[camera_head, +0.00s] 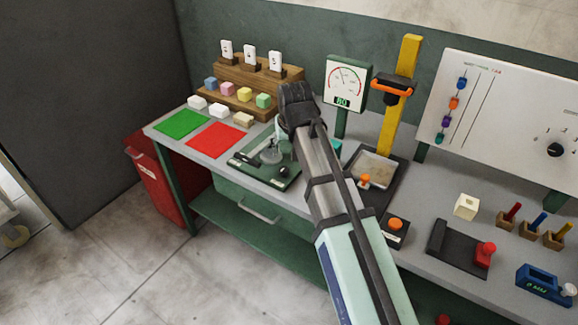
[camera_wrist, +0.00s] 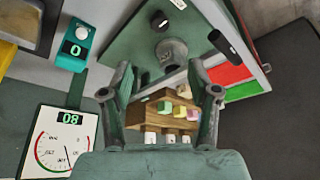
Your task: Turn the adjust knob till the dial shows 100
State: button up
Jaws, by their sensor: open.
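The dial gauge (camera_head: 346,78) stands at the back of the bench on a green post, its digital readout showing 80. It appears inverted in the wrist view (camera_wrist: 60,140). A green press plate (camera_head: 255,178) carries a metal cylinder (camera_head: 271,154), a black knob (camera_head: 284,171) and a black handle (camera_head: 240,158). The wrist view shows the cylinder (camera_wrist: 171,52), a black knob (camera_wrist: 160,20) and the handle (camera_wrist: 224,45). Which knob is the adjust knob is not labelled. My gripper (camera_wrist: 160,75) is open and empty above the bench near the plate; its fingertips are unclear in the head view.
A wooden rack (camera_head: 245,84) with colored blocks stands behind, near green (camera_head: 182,123) and red (camera_head: 215,140) mats. A yellow column (camera_head: 400,95) and tray (camera_head: 374,166) lie to the right. A white panel (camera_head: 500,100) has a black knob (camera_head: 555,150). A teal box (camera_wrist: 73,45) reads 0.

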aim_at(284, 169)
jog(key=p+x, duration=0.3)
jog(key=x, duration=1.2)
jog(key=shift+d+f, duration=0.1)
jog(key=shift+f, duration=0.1)
jog(key=c, duration=1.1)
